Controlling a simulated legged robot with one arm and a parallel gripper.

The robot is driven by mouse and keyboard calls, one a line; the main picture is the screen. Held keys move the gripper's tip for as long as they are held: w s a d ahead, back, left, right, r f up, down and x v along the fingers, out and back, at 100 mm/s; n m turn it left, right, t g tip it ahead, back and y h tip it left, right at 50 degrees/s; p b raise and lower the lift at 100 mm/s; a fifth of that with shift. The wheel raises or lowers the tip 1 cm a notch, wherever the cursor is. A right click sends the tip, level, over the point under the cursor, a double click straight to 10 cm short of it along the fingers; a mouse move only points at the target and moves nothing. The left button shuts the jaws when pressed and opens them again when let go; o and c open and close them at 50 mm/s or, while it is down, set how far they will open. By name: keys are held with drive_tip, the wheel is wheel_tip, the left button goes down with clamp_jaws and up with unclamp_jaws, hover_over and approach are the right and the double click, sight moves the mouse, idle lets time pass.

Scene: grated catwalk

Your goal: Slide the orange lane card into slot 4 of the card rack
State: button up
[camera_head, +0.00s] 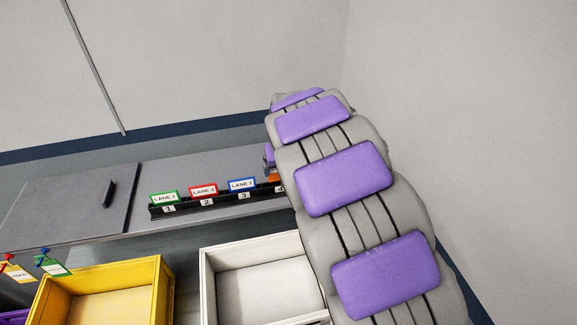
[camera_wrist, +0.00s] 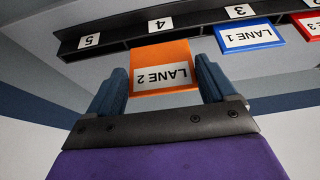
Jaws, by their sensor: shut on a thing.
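The orange card (camera_wrist: 162,66), marked LANE 2, is between the two blue fingers of my gripper (camera_wrist: 160,84), which is shut on it. In the wrist view, which is upside down, the card's far edge meets the black card rack (camera_wrist: 112,43) at the slot labelled 4. I cannot tell how deep it sits. In the head view the rack (camera_head: 222,205) holds a green card (camera_head: 164,197) in slot 1, a red card (camera_head: 204,191) in slot 2 and a blue card (camera_head: 242,185) in slot 3. A sliver of the orange card (camera_head: 273,178) shows; my arm hides the rest and slots 4 and 5.
The rack stands on a grey shelf (camera_head: 170,228). A dark handle (camera_head: 109,193) is on the grey panel at left. Below are a yellow bin (camera_head: 160,290) and a white bin (camera_head: 208,285). Small tags (camera_head: 53,266) hang at far left. A wall is behind.

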drive_tip(key=shift+a+f+b, duration=0.1)
drive_tip(key=shift+f+b, duration=0.6)
drive_tip(key=shift+f, duration=0.05)
drive_tip(key=shift+d+f, duration=0.25)
drive_tip(key=shift+d, duration=0.4)
drive_tip(key=shift+c, duration=0.4)
drive_tip(key=shift+s+d+r, duration=0.1)
drive_tip(key=shift+c, duration=1.1)
drive_tip(key=o, duration=1)
drive_tip(key=shift+o, duration=0.7)
drive_tip(key=shift+d, duration=0.15)
